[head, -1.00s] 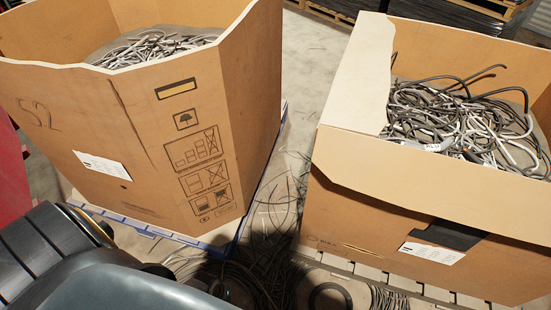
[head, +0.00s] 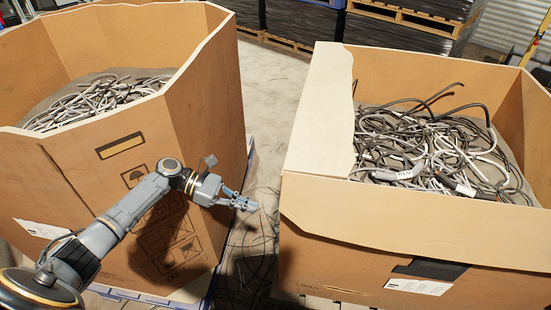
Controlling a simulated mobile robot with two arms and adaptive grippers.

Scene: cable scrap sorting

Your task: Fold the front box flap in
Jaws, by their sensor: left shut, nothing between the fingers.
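The right cardboard box (head: 340,270) holds a heap of grey and black cables (head: 430,150). Its front flap (head: 400,218) is a pale band along the front top edge, hanging outward over the front wall. A left-side flap (head: 322,115) stands along the box's left edge. My left gripper (head: 250,204) is shut and empty, in the gap between the two boxes, just left of the front flap's left end. Whether it touches the flap cannot be told; it looks apart. My right gripper is out of view.
A left cardboard box (head: 190,120) with cables (head: 100,97) stands behind my left arm. Both boxes are on pallets. Loose cables lie on the floor between them. Stacked dark sheets on wooden pallets (head: 405,18) stand at the back.

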